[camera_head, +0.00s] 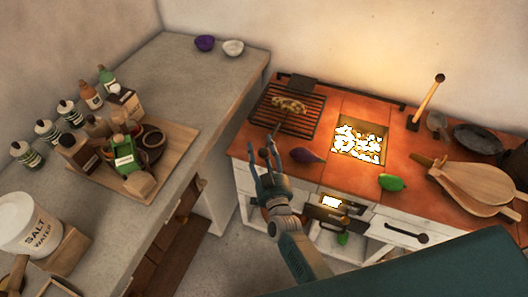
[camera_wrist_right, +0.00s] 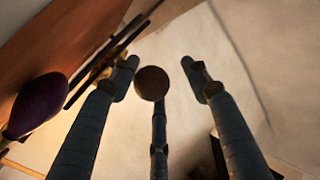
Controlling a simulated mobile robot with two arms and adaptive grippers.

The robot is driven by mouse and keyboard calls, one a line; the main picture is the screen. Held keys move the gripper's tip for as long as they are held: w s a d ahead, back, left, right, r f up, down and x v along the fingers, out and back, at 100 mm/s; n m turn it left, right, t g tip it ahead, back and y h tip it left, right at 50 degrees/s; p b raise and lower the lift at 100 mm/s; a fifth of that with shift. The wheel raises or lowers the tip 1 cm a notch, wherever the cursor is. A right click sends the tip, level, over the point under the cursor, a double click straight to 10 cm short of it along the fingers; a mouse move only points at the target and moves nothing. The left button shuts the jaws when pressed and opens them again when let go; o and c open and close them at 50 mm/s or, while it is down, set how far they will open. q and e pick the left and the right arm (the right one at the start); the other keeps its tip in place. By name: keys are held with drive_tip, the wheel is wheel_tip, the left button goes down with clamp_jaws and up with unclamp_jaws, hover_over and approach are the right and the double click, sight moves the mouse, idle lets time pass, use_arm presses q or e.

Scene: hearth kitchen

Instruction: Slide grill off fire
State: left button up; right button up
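The grill (camera_head: 287,108) is a dark barred rack with a piece of food (camera_head: 290,104) on it, at the left end of the red hearth top. The fire (camera_head: 359,139) glows white and yellow in a square opening to its right; the grill lies beside this opening, not over it. My right gripper (camera_head: 269,153) is open just in front of the hearth's front-left edge, below the grill. In the right wrist view its fingers (camera_wrist_right: 163,82) are spread, with a brown round-ended piece between them that I cannot identify. My left gripper is not in view.
A purple eggplant (camera_head: 306,155) lies close to the right gripper; it also shows in the wrist view (camera_wrist_right: 38,106). A green vegetable (camera_head: 392,182) and wooden bellows (camera_head: 474,187) lie further right. The grey counter (camera_head: 190,75) holds bottles on a wooden board (camera_head: 177,158).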

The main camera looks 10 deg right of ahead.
drive_tip(key=shift+a+f, duration=0.1)
drive_tip(key=shift+f, duration=0.1)
drive_tip(key=shift+s+f, duration=0.1)
drive_tip(key=shift+s, duration=0.25)
drive_tip(key=s, duration=1.1)
drive_tip(key=shift+s, duration=0.2)
drive_tip(key=s+f+n+g+y, duration=0.15)
drive_tip(key=s+f+g, duration=0.4)
drive_tip(key=f, duration=0.85)
drive_tip(key=s+f+n+g+y, duration=0.1)
drive_tip(key=s+f+n+g, duration=0.15)
drive_tip(key=s+f, duration=0.85)
drive_tip(key=s+d+f+g+h, duration=0.1)
drive_tip(key=s+d+f+g, duration=0.3)
drive_tip(key=s+f, duration=0.5)
drive_tip(key=s+d+f+g+h, duration=0.1)
drive_tip(key=s+d+f+g, duration=0.4)
drive_tip(key=s, duration=1)
wheel_tip(320, 180, down, 4)
drive_tip(key=shift+s+d+f+n, duration=0.15)
drive_tip(key=shift+d+n, duration=0.25)
drive_tip(key=shift+d, duration=0.7)
